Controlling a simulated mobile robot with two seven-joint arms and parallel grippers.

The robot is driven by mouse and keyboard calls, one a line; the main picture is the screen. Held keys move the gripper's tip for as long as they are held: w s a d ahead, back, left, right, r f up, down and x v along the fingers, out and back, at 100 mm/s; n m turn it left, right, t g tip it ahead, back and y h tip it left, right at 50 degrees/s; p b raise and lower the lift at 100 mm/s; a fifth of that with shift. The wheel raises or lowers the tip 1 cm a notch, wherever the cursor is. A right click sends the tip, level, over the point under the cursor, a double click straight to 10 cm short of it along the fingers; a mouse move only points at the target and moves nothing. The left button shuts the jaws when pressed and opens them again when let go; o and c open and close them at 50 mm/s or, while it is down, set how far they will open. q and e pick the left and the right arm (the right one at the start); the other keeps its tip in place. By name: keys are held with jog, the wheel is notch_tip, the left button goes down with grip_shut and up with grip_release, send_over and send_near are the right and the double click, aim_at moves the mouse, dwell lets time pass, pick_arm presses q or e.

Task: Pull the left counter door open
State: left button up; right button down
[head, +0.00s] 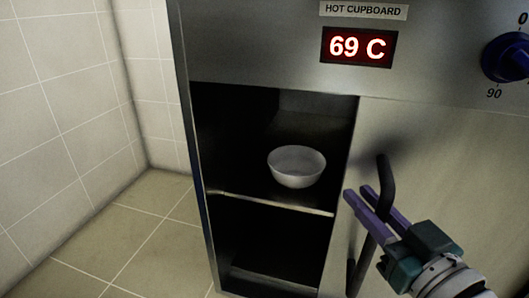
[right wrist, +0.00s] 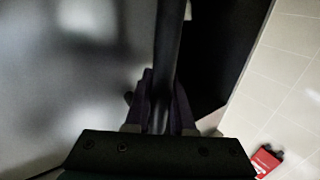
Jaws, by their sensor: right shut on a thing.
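The counter is a steel hot cupboard. Its door (head: 440,150) is a grey metal panel on the right of the front, with a dark upright bar handle (head: 386,180) near its left edge. Left of the door the cupboard is open. My right gripper (head: 357,194), with purple fingers, is shut on the handle, one finger on each side of the bar. In the right wrist view the handle (right wrist: 170,45) runs between the fingers (right wrist: 160,100), with the door panel (right wrist: 60,95) to its left. My left gripper is not in view.
A pale bowl (head: 297,168) stands on the upper shelf (head: 270,202) inside the opening. A tiled wall (head: 60,110) is at the left, with clear tiled floor (head: 150,235) before it. A red object (right wrist: 265,160) lies on the floor in the right wrist view.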

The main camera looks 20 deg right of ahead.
aim_at(415, 209)
pick_arm(q)
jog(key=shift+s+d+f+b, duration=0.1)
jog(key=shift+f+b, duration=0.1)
jog(key=shift+b, duration=0.25)
pick_arm(e)
jog(key=s+d, duration=0.6)
jog(key=d, duration=0.4)
jog(key=s+d, duration=0.7)
jog(key=d, duration=0.3)
jog(key=shift+s, duration=0.25)
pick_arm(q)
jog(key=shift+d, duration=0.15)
pick_arm(e)
jog(key=c, duration=0.8)
grip_release()
jog(key=shift+o, duration=0.2)
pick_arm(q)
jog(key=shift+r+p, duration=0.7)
pick_arm(e)
jog(key=s, duration=1)
